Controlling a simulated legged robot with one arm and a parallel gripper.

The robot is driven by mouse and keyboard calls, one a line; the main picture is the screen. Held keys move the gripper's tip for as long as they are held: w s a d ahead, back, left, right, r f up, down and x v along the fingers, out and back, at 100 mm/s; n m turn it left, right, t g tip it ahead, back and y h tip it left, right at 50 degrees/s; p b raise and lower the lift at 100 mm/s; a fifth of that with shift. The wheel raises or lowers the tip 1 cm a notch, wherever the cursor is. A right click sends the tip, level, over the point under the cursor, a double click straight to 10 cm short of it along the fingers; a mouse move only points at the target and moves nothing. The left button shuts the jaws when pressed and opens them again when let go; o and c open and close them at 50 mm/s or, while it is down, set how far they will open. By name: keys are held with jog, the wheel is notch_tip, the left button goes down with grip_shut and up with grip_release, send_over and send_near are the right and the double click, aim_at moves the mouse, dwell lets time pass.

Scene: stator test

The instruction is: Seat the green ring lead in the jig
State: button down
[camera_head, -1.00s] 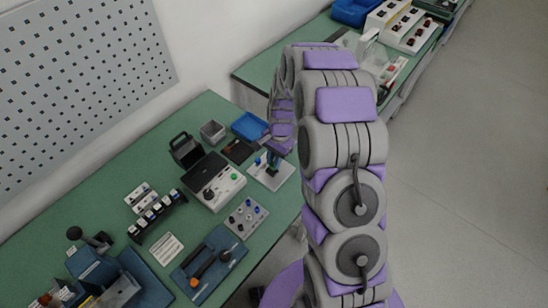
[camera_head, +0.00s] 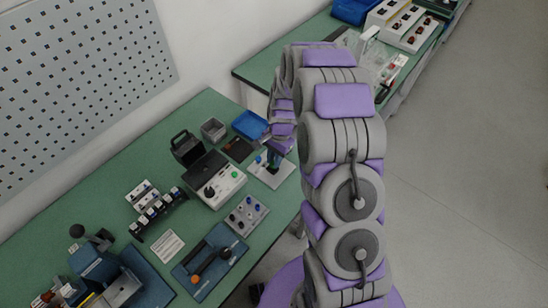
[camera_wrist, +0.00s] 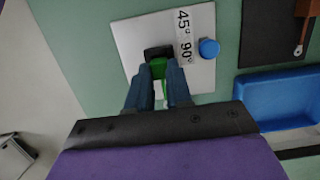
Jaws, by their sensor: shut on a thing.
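My gripper (camera_wrist: 157,88) is shut on the green ring lead (camera_wrist: 159,68), whose green part shows between the two blue fingers in the wrist view. The jig is a white plate (camera_wrist: 128,33) with a black block (camera_wrist: 158,52), a blue round knob (camera_wrist: 209,48) and a label reading 45° and 90°. The fingertips and the lead's far end are right at the black block. The fingers hide whether the lead is seated in it. In the head view the jig plate (camera_head: 284,174) lies at the bench's right edge, with my gripper (camera_head: 271,164) over it.
A blue tray (camera_wrist: 278,98) and a dark mat (camera_wrist: 262,45) lie right of the jig in the wrist view. In the head view, a grey and black tester box (camera_head: 228,183) and a panel with knobs (camera_head: 246,214) stand close by. The bench edge is near the jig.

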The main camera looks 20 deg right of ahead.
jog(key=shift+f+p, duration=0.6)
jog(key=shift+p, duration=0.15)
dwell(1.0)
jog(key=c, duration=0.9)
grip_release()
jog(key=shift+c, duration=0.2)
notch_tip(320, 180, up, 17)
jog(key=w+d+p, duration=0.2)
jog(key=shift+d+p, duration=0.3)
jog(key=shift+d, duration=0.05)
